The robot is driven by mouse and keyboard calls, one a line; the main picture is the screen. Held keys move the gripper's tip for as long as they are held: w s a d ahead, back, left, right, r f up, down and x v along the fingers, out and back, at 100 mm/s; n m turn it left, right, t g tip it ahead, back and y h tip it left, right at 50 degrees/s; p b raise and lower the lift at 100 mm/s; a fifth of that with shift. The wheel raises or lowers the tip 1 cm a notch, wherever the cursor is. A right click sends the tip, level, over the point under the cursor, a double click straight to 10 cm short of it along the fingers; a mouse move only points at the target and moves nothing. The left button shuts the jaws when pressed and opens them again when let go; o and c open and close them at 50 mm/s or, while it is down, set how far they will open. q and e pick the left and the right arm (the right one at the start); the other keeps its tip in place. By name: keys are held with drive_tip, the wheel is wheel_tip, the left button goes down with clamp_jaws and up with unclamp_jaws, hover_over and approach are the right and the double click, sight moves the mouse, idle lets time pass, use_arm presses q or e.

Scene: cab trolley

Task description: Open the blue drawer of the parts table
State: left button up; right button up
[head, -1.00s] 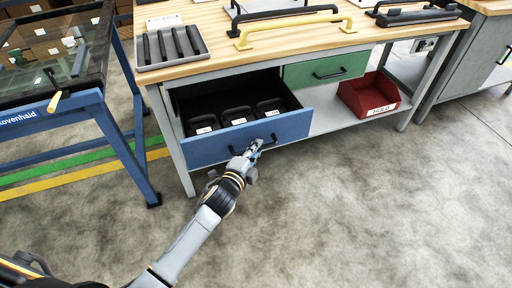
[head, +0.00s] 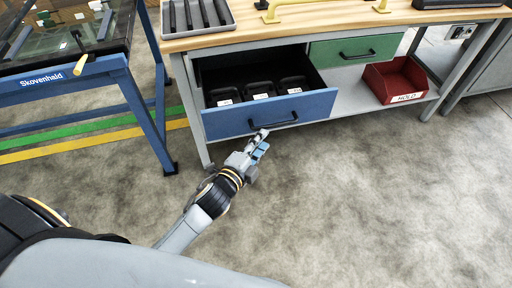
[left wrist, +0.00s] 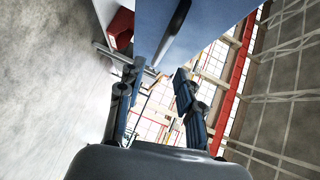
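The blue drawer (head: 235,121) of the parts table (head: 330,34) stands pulled out, with several black parts with white labels (head: 262,89) inside. Its dark bar handle (head: 274,123) is on the front panel. My left gripper (head: 262,143) is just below and in front of the handle, apart from it. In the left wrist view its two fingers (left wrist: 156,98) are spread with nothing between them, and the blue front panel (left wrist: 200,22) and dark handle (left wrist: 174,32) lie beyond the tips. My right gripper is not in view.
A green drawer (head: 330,52) is shut, right of the blue one. A red bin (head: 396,80) sits on the lower shelf. A blue-framed table (head: 75,90) stands at the left. Open concrete floor (head: 370,190) lies in front.

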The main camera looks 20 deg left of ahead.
use_arm(q)
drive_tip(key=v, duration=0.3)
drive_tip(key=shift+f, duration=0.1)
idle(0.4)
